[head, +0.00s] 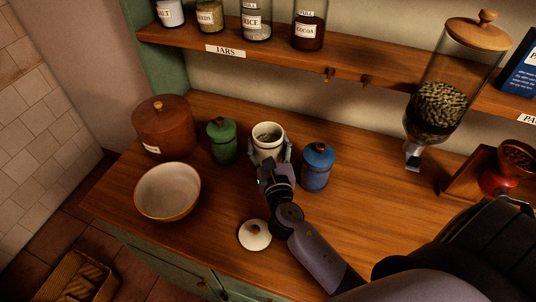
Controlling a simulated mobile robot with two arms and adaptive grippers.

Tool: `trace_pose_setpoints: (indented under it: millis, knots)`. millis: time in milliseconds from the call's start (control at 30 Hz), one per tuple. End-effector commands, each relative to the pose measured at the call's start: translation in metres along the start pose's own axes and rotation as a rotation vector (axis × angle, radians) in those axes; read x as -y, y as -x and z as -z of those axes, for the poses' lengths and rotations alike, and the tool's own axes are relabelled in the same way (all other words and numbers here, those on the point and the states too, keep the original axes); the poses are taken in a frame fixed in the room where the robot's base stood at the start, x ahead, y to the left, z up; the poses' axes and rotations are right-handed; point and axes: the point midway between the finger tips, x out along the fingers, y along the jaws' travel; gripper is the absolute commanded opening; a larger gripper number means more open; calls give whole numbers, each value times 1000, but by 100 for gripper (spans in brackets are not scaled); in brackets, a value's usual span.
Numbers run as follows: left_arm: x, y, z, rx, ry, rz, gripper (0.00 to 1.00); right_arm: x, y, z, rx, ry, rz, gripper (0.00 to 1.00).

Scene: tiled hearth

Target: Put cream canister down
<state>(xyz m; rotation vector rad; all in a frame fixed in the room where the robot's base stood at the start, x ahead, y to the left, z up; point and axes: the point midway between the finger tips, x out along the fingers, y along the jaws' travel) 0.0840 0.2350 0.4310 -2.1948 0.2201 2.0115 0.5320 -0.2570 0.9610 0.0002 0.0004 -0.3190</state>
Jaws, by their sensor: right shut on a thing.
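The cream canister (268,133) is open at the top, with something brownish inside. It is at the wooden counter between a green lidded canister (222,141) and a blue lidded canister (318,166). My right gripper (271,158) is shut on the cream canister, with its fingers around the sides. Whether the canister's base touches the counter is hidden behind the gripper. A cream lid with a brown knob (255,236) lies on the counter near the front edge. My left gripper is not in view.
A large brown pot (162,127) and an empty cream bowl (167,191) stand at the left. A glass dispenser (438,100) and a grinder (497,172) are at the right. A shelf (270,52) with jars hangs above. The counter (375,190) right of the blue canister is bare.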

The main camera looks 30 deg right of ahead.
Motion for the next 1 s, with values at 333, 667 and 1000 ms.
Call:
trace_pose_setpoints:
  millis: [333,667,1000]
  knots:
    - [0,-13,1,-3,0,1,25,0,0,30,1,0,0,24]
    - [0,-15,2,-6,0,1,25,0,0,33,-1,0,0,66]
    - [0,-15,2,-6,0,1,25,0,0,33,-1,0,0,82]
